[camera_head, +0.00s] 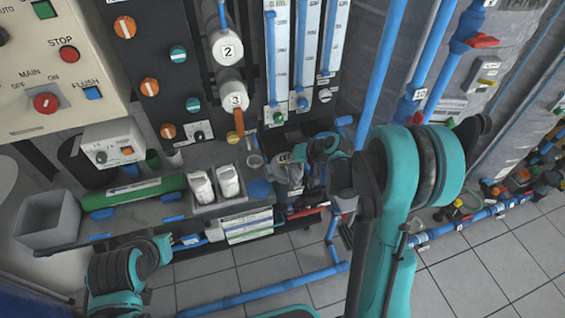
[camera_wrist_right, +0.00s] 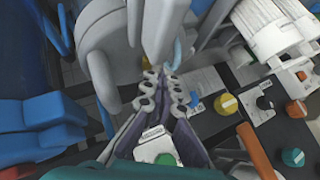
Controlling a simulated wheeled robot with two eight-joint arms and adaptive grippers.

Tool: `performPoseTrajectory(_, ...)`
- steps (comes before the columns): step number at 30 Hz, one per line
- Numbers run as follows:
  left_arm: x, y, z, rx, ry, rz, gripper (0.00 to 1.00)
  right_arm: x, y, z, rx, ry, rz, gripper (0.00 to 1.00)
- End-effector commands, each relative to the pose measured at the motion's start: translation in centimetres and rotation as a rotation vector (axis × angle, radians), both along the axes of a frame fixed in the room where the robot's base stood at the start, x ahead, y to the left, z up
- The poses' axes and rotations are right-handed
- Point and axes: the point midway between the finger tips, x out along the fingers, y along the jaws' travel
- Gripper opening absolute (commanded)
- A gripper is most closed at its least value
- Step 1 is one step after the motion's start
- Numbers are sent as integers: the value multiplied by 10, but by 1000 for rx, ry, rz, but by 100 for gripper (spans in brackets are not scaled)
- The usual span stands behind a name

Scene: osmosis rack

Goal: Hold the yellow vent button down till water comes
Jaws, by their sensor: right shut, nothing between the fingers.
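The yellow vent button (camera_wrist_right: 226,104) is a round yellow knob on the dark panel in the right wrist view, beside a black knob. In the head view it is a small yellow spot (camera_head: 233,138) below the orange lever. My right gripper (camera_wrist_right: 164,88) is shut and empty, its fingertips apart from the button and to its left in the wrist view. In the head view the right gripper (camera_head: 288,174) is partly hidden behind my arm, right of the button. My left arm shows at the lower left, but its fingers cannot be made out. No water is visible at the button.
An orange lever (camera_head: 239,121) hangs close to the button under the housing marked 3 (camera_head: 233,92). Flow tubes (camera_head: 306,60) stand to its right. White bottles (camera_head: 229,182) stand in a grey holder below. Blue pipes (camera_head: 240,300) run along the floor.

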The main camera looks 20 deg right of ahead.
Motion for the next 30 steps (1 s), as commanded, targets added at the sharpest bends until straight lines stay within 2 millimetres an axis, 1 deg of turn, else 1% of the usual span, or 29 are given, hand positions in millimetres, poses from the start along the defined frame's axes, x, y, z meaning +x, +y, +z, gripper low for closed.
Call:
performPoseTrajectory(5,0,0,1,0,0,0,0,0,0,2,0,0,0,0)
performPoseTrajectory(15,0,0,13,0,0,0,0,0,0,18,0,0,0,0)
performPoseTrajectory(26,0,0,13,0,0,0,0,0,0,19,0,0,0,0)
performPoseTrajectory(30,0,0,20,0,0,0,0,0,0,28,0,0,0,0)
